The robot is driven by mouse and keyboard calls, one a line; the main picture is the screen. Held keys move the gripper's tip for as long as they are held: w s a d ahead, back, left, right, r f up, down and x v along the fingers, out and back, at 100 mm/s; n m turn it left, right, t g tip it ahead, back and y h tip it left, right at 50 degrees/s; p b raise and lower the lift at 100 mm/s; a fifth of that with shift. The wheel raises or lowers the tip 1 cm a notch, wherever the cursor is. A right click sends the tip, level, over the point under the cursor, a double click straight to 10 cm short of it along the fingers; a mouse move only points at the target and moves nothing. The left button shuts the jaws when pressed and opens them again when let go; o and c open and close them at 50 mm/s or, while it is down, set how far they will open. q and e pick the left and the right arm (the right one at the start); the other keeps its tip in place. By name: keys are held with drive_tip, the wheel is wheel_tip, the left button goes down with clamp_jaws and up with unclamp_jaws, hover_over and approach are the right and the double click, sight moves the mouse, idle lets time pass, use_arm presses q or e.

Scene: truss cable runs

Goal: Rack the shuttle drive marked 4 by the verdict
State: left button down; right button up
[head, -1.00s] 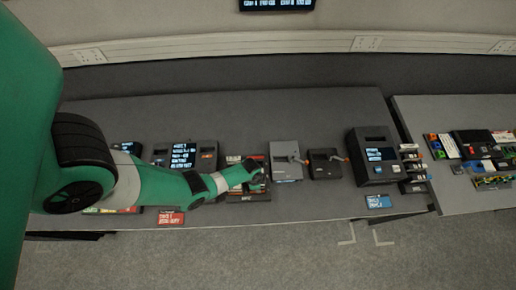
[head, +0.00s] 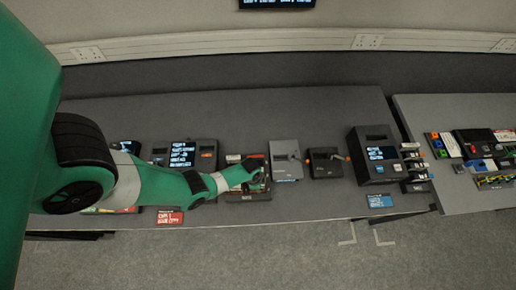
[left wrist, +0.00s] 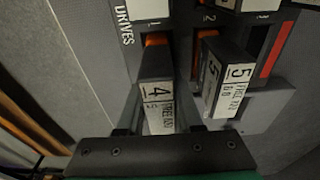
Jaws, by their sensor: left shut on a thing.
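The drive marked 4 (left wrist: 158,108) is a dark block with a white label, between the fingers of my left gripper (left wrist: 158,122) in the left wrist view. It lines up with slot 1 of the dark rack marked DRIVES (left wrist: 124,22); how deep it sits cannot be told. A drive marked 5 (left wrist: 226,82) stands beside it at slot 2, apart from my fingers. In the head view my left gripper (head: 256,182) is over the rack (head: 247,197), and the held drive is too small to make out. My right gripper is not in view.
Right of the rack are a grey box (head: 286,161), a small dark unit (head: 325,162) and a taller device with a screen (head: 374,154). A red card (head: 169,217) and a blue card (head: 380,201) lie at the bench's front edge. The back of the bench is clear.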

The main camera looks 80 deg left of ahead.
use_arm(q)
drive_tip(key=shift+f+b, duration=0.5)
drive_tip(key=shift+f, duration=0.05)
drive_tip(key=shift+c, duration=0.8)
unclamp_jaws()
drive_tip(key=shift+r, duration=0.1)
wheel_tip(320, 180, up, 8)
drive_tip(key=p, duration=0.7)
drive_tip(key=shift+f+p, duration=0.2)
drive_tip(key=shift+p, duration=0.2)
drive_tip(key=shift+f, duration=0.1)
